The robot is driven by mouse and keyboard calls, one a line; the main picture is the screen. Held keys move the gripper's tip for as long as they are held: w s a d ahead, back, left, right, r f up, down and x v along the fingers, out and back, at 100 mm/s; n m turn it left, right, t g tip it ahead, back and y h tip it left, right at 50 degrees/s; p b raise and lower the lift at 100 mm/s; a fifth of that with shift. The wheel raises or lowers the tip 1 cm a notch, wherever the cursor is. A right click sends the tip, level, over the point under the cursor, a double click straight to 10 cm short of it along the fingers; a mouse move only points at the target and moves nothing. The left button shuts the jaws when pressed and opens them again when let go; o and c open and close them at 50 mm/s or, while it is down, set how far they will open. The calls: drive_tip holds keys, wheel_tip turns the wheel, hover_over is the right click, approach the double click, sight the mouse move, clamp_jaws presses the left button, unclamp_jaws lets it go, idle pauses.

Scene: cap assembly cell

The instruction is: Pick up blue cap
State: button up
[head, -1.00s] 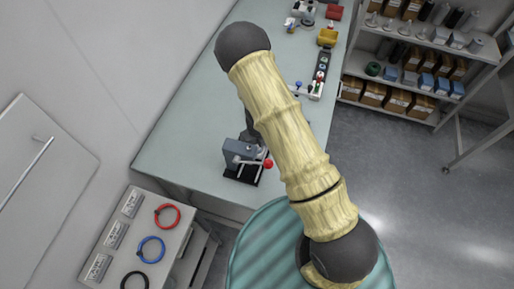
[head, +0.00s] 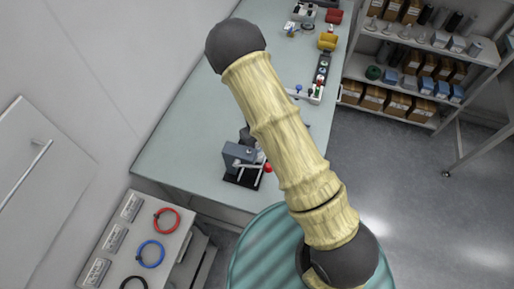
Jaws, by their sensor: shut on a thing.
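My gripper does not show; my thick tan arm with dark joints covers the middle of the head view and hides part of the bench. A small white rack (head: 303,97) stands on the bench just right of my arm, with tiny blue, green and red pieces on it. One small blue piece (head: 299,88) at its left end may be a blue cap, but it is too small to be sure. What my gripper holds is hidden.
A grey press with a red knob (head: 240,155) stands on the pale green bench (head: 190,130). A side table (head: 165,200) holds coloured rings. Shelves (head: 420,100) stand at right, with clear floor before them.

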wheel_tip(320, 180, up, 7)
drive_tip(key=shift+f, duration=0.2)
drive_tip(key=shift+d, duration=0.1)
idle(0.4)
